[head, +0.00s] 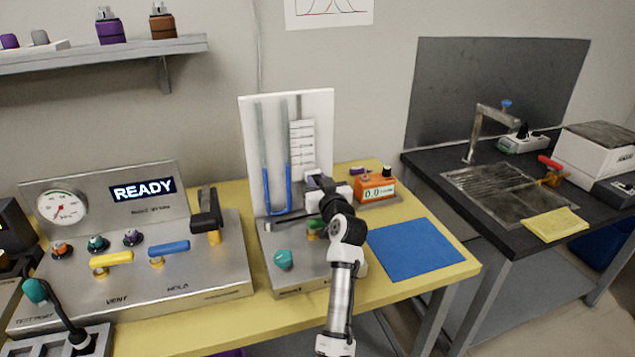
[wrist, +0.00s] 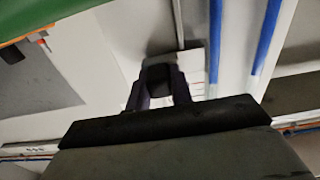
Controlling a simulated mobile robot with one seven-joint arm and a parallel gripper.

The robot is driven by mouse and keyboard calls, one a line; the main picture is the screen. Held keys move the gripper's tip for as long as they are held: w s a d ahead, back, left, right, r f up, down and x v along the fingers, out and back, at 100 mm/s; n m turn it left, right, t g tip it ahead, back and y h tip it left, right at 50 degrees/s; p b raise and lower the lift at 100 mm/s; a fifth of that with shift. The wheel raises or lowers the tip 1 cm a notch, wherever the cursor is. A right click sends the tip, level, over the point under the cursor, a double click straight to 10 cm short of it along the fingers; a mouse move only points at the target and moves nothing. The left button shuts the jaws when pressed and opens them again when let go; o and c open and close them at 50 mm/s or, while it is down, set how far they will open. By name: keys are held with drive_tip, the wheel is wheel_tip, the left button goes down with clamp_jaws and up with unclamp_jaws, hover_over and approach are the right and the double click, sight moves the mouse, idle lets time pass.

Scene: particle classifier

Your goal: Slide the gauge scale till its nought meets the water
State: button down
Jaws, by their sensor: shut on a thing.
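The gauge board (head: 318,120) stands upright at the back of the yellow bench. It carries a U-shaped tube with blue water (head: 266,190), which also shows as blue strips in the wrist view (wrist: 266,38). The white gauge scale (head: 302,138) with dark tick marks sits right of the tube; a bit of it shows in the wrist view (wrist: 197,78). My gripper (head: 316,181) is at the scale's lower end, and in the wrist view its fingers (wrist: 160,88) are shut on a dark knob (wrist: 160,76). The gripper hides the scale's bottom, and I cannot read its nought.
A steel panel (head: 215,270) with levers and a READY display stands left. A teal knob (head: 284,259) is on the gauge base. An orange meter (head: 376,189) and a blue mat (head: 412,250) lie right of my arm. A dark sink bench (head: 520,238) stands further right.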

drive_tip(key=c, duration=1.2)
unclamp_jaws()
drive_tip(key=shift+c, duration=0.2)
drive_tip(key=b+v, duration=0.3)
drive_tip(key=v, duration=1.1)
drive_tip(key=shift+r+b, duration=0.15)
drive_tip(key=shift+b, duration=0.15)
